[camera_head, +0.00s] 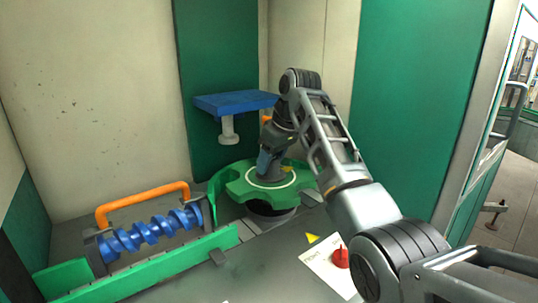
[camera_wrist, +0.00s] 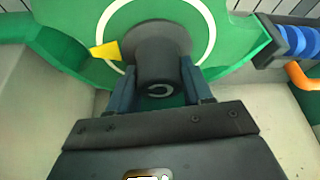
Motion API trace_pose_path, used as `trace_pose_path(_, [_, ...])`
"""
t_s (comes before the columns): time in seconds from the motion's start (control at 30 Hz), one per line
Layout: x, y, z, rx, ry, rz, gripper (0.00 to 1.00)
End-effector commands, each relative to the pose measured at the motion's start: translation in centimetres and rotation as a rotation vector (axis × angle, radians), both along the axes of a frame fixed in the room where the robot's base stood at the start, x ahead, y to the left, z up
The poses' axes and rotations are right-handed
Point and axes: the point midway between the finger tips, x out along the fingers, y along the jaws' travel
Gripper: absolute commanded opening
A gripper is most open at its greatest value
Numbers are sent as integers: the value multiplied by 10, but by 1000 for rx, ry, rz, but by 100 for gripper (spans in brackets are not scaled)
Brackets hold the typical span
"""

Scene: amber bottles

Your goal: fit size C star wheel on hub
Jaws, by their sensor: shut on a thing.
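The green star wheel (camera_head: 240,187) with a white ring lies flat above a dark round base (camera_head: 272,217) in the head view. It also fills the top of the wrist view (camera_wrist: 235,45). A dark central knob (camera_wrist: 160,55) marked with a C-like letter rises from its middle. My gripper (camera_head: 266,168) reaches down over the wheel's centre, its fingers (camera_wrist: 160,92) shut on the knob from both sides. A yellow pointer (camera_wrist: 105,51) sticks out beside the knob. The hub under the wheel is hidden, so I cannot tell how the wheel sits on it.
A blue screw (camera_head: 150,235) under an orange handle (camera_head: 143,203) lies at left. A green guide rail (camera_head: 150,275) runs along the front. A blue plate (camera_head: 235,102) stands behind the wheel. A red knob (camera_head: 341,258) sits on a white panel (camera_head: 322,262) in front.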

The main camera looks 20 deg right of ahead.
Motion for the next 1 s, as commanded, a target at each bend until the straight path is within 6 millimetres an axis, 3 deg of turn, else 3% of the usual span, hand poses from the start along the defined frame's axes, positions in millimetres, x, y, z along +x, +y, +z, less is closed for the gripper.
trace_pose_path(0.6, [0, 0, -45, 1, -3, 0, 1])
trace_pose_path(1.0, [1, 0, -50, 0, -5, 0, 1])
